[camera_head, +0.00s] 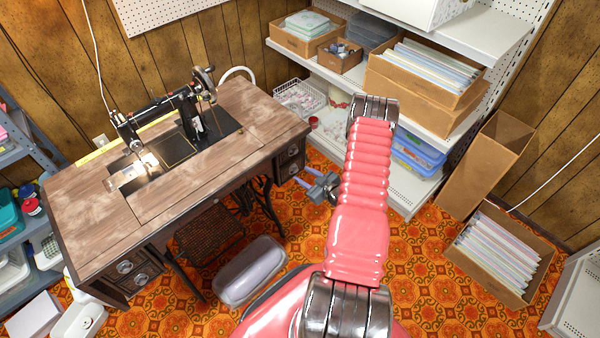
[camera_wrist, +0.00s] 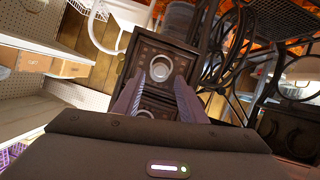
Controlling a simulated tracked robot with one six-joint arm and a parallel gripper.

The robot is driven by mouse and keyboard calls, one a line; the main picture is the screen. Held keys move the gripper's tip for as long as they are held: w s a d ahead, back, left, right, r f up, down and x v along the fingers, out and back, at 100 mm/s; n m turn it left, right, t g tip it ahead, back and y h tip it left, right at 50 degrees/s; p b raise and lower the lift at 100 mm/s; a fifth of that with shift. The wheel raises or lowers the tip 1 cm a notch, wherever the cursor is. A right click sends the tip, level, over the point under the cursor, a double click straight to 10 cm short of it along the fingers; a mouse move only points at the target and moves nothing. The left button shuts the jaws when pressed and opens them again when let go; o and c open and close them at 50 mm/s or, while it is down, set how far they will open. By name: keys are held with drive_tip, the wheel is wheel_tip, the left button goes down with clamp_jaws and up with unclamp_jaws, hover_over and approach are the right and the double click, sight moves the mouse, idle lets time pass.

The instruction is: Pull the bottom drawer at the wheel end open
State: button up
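The treadle sewing table (camera_head: 90,215) has two stacked drawers with round metal pulls at its right end, under the handwheel (camera_head: 204,78). The bottom drawer (camera_head: 289,172) there looks shut. In the wrist view the floor shows at the top, so the picture seems turned over and the drawer front higher in the picture (camera_wrist: 181,52) seems to be the bottom one. Its round pull (camera_wrist: 163,67) is just beyond my fingertips. My gripper (camera_head: 302,177) is open and empty in front of the drawers; its two fingers (camera_wrist: 158,88) spread toward that front, apparently without touching the pull.
Iron treadle legs (camera_head: 268,205) stand beside the drawers. A grey-lilac padded object (camera_head: 250,270) lies on the floor below. White shelving (camera_head: 410,188) with boxes stands to the right. Patterned floor (camera_head: 305,225) is clear between table and shelving.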

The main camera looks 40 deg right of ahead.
sight(296, 171)
drive_tip(key=shift+x, duration=1.95)
drive_tip(key=shift+c, duration=0.2)
clamp_jaws()
drive_tip(key=shift+d, duration=0.2)
drive_tip(key=shift+a, duration=0.15)
drive_tip(key=shift+s+a, duration=0.1)
drive_tip(key=shift+a, duration=0.05)
